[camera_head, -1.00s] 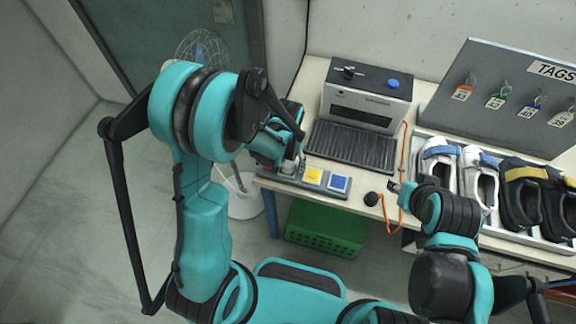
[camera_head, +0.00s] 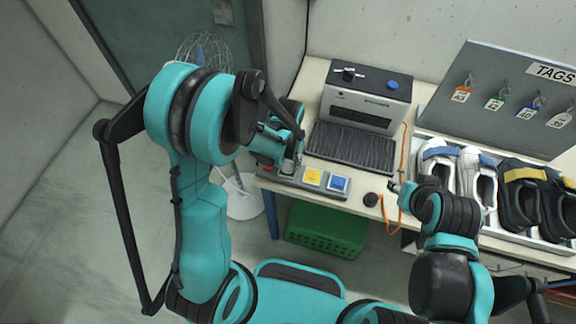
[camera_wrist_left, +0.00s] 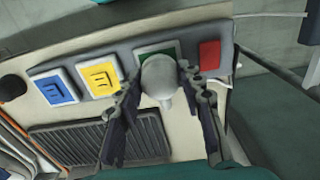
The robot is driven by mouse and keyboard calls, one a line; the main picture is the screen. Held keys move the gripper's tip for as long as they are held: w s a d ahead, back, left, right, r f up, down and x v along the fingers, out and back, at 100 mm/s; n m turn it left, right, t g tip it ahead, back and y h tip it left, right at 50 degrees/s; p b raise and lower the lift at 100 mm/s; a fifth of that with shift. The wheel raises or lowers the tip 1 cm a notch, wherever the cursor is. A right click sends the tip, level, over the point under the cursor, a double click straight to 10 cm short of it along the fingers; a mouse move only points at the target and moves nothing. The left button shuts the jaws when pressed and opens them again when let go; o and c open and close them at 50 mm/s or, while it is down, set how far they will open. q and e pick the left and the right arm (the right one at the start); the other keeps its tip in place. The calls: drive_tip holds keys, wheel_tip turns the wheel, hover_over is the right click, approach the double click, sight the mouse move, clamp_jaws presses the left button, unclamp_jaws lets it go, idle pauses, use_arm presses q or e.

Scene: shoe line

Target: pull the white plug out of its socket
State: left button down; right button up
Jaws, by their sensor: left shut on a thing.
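The white plug (camera_wrist_left: 160,84) shows in the left wrist view as a pale rounded body between my left gripper's fingers. My left gripper (camera_wrist_left: 161,78) is shut on it. Behind the plug is a green square (camera_wrist_left: 149,50) on the grey strip (camera_wrist_left: 222,35), partly covered by the plug. In the head view my left gripper (camera_head: 292,160) is at the left end of the strip, above the green square; the plug is mostly hidden there. Whether the plug's tip still touches the socket cannot be seen. My right gripper (camera_head: 393,188) is by the table's front edge, its fingers too small to judge.
Yellow (camera_head: 313,177) and blue (camera_head: 338,183) squares sit beside the green one; a red one (camera_wrist_left: 210,55) shows in the wrist view. A grey machine (camera_head: 366,97) stands behind. A tray of shoes (camera_head: 424,152), a black knob (camera_head: 371,199) and an orange cord (camera_head: 401,150) lie right.

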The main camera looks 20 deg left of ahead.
use_arm(q)
drive_tip(key=shift+r+p, duration=1.55)
drive_tip(key=shift+r, duration=0.95)
